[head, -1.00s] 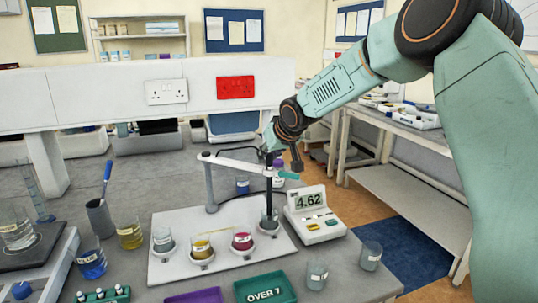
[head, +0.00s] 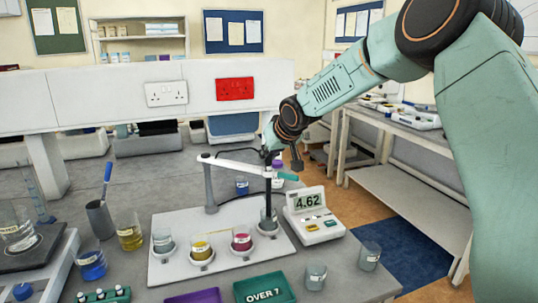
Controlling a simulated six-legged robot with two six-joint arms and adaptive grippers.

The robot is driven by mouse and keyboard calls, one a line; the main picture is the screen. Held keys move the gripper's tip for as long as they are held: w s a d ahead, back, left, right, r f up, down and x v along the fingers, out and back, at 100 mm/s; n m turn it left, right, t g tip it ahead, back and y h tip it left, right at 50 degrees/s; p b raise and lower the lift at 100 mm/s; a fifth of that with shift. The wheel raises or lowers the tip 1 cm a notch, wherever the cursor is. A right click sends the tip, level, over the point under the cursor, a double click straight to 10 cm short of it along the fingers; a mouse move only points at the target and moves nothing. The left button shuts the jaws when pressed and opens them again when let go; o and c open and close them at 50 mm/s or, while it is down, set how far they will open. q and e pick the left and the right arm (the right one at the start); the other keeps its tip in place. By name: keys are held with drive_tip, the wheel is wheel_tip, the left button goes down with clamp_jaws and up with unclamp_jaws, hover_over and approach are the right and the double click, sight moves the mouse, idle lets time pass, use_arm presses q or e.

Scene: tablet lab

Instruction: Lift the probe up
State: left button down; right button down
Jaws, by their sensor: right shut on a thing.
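The probe (head: 268,198) is a thin dark upright rod below the white arm (head: 232,163) of a stand. My right gripper (head: 274,165) comes in from the upper right and is shut on the top of the probe; the fingertips are small and partly hidden. The pH meter (head: 315,214) beside it reads 4.62. My left gripper is not in view.
Beakers with yellow (head: 201,250) and magenta (head: 242,240) liquid and a clear one (head: 163,241) stand on the board. A green tray (head: 283,292) marked OVER 7 and a purple tray (head: 195,297) lie in front. Two glasses (head: 316,277) stand at the right.

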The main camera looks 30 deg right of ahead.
wheel_tip(320, 180, up, 8)
drive_tip(key=p, duration=0.5)
drive_tip(key=shift+w, duration=0.1)
drive_tip(key=shift+w+d+f, duration=0.1)
drive_tip(key=shift+w, duration=0.05)
drive_tip(key=c, duration=1.6)
unclamp_jaws()
drive_tip(key=o, duration=0.3)
drive_tip(key=shift+s+a, duration=0.2)
drive_tip(key=shift+o, duration=0.4)
drive_tip(key=shift+d+f, duration=0.15)
